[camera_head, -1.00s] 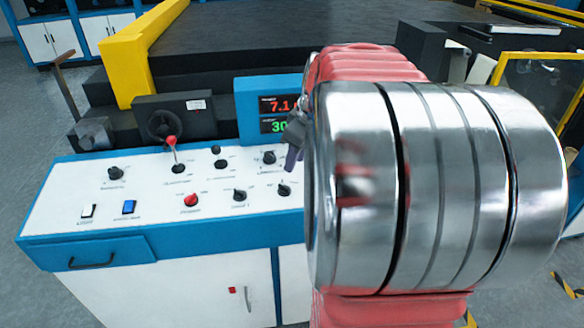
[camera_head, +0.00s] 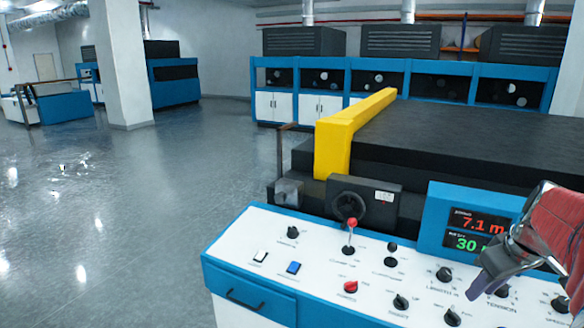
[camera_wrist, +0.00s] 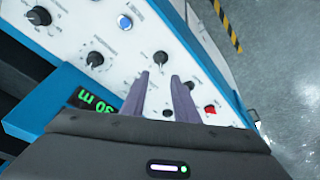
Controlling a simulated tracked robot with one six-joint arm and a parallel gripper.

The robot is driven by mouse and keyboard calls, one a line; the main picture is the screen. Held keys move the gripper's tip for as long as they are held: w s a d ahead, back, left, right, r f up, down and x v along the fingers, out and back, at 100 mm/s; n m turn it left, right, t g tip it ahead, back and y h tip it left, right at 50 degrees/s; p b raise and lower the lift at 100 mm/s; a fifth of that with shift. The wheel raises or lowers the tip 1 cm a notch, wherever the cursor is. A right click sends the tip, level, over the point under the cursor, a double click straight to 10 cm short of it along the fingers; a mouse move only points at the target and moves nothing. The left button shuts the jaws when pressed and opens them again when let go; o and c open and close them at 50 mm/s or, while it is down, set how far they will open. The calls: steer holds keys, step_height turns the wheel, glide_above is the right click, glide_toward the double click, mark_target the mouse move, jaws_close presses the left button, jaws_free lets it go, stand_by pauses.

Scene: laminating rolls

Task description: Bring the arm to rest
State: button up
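My arm (camera_head: 560,235), red with a metal wrist, enters at the right edge of the head view. My gripper (camera_head: 478,290), with purple-grey fingers, appears over the right part of the white control panel (camera_head: 330,262). In the wrist view my gripper (camera_wrist: 160,76) shows two fingers apart, with a gap and nothing between them. Panel knobs and markings lie beyond the fingertips; I see no contact with a knob.
The panel carries several black knobs, a red-tipped lever (camera_head: 351,224), a red knob (camera_head: 351,287) and a blue switch (camera_head: 293,267). A display (camera_head: 477,230) reads 7.1 m and 30. A yellow guard (camera_head: 345,130) stands behind. Open floor (camera_head: 130,215) lies left.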

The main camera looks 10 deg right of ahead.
steer(key=s+a, duration=0.3)
steer(key=a, duration=0.7)
steer(key=s+a+f+t, duration=0.1)
steer(key=s+a, duration=0.3)
steer(key=a, duration=0.6)
steer(key=s+a+m, duration=0.1)
steer(key=s+a, duration=0.3)
steer(key=a, duration=0.7)
steer(key=shift+f+y, duration=0.3)
steer(key=shift+f, duration=0.1)
steer(key=shift+d, duration=0.2)
